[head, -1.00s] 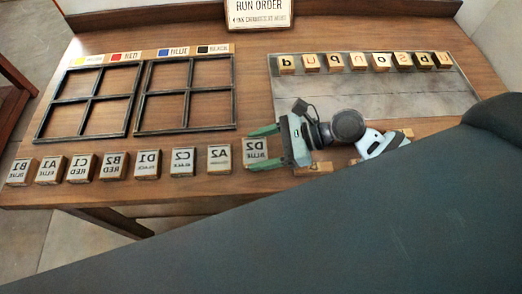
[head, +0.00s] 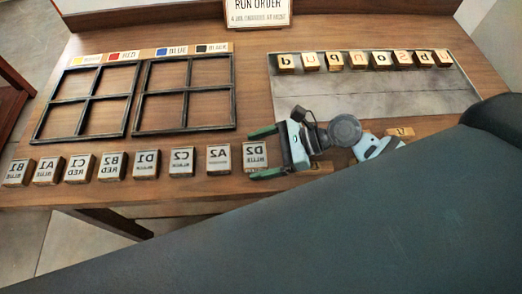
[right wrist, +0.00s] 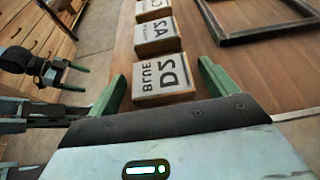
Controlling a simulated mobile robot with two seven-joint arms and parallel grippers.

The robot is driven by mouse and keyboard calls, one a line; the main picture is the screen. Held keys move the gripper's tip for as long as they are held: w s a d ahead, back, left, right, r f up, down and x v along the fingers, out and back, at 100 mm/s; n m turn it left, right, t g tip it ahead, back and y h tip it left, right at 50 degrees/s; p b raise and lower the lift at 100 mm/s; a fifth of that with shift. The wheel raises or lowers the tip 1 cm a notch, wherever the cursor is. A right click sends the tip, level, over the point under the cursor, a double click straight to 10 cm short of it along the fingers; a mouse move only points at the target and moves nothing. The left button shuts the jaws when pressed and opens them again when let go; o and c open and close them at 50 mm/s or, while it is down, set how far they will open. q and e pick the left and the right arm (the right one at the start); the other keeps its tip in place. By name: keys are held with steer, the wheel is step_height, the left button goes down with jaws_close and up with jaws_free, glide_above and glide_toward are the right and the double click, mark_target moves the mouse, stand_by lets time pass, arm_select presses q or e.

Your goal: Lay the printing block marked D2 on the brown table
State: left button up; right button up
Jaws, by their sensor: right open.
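The printing block marked D2 (head: 255,155) is pale-faced with wooden sides and reads D2 BLUE in mirrored letters. It lies face up at the right end of the block row, near the brown table's (head: 200,197) front edge. My right gripper (head: 265,152) is open, one finger on each side of the block. In the right wrist view the D2 block (right wrist: 162,80) sits between the tips of the right gripper (right wrist: 164,80). My left gripper (right wrist: 76,77) shows at the left of that view, its green fingers apart and empty; it is outside the head view.
Block A2 (head: 218,158) stands just left of D2, with several more blocks further left. Two black frames (head: 137,97) lie behind the row. A grey tray (head: 370,98) with letter blocks is at the back right. Bare table lies between the frames and the tray.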

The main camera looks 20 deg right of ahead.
steer(key=v, duration=1.2)
steer(key=shift+r, duration=0.2)
